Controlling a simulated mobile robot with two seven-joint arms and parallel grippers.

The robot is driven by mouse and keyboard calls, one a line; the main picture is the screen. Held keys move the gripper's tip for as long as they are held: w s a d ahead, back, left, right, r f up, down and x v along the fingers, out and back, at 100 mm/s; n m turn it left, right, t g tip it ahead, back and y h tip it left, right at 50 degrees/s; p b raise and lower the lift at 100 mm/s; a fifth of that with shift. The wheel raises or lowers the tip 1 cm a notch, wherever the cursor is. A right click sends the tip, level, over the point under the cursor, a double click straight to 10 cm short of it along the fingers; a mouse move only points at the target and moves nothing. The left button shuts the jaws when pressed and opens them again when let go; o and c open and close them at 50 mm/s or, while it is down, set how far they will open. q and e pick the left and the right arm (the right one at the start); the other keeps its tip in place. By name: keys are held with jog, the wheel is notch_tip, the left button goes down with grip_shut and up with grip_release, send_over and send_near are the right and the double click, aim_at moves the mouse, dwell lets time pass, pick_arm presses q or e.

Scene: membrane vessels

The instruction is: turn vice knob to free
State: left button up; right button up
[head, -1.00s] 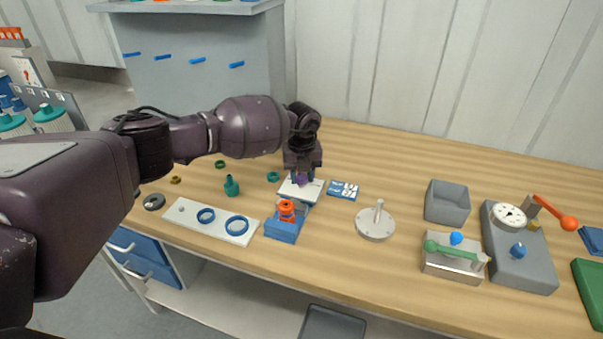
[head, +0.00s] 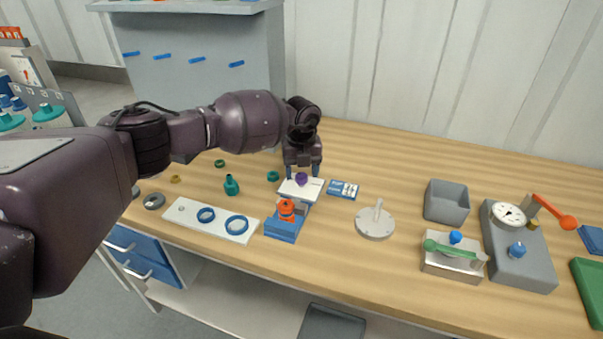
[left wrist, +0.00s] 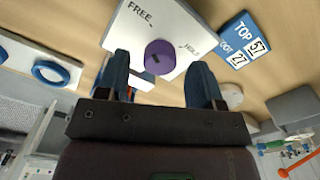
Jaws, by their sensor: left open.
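The purple vice knob (head: 301,179) sits on a white plate (head: 290,190) attached to the blue vice (head: 282,231). In the left wrist view the knob (left wrist: 161,53) stands between the printed words FREE and HOLD on the plate (left wrist: 125,32). A small dark mark shows on the knob; I cannot tell which word it points at. My left gripper (head: 302,171) is open above the knob. In the left wrist view its two blue fingers (left wrist: 160,82) are apart, with the knob seen between and beyond them, not gripped. An orange part (head: 287,209) sits in the vice. My right gripper is out of view.
A blue card (head: 343,190) reading TOP 57 lies right of the plate. A white board with blue rings (head: 183,213) is at left, and a round base with a post (head: 375,224) at right. Bare table lies behind the vice.

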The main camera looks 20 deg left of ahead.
aim_at(301, 176)
pick_arm(q)
notch_tip(301, 176, up, 10)
jog(key=shift+f, duration=0.2)
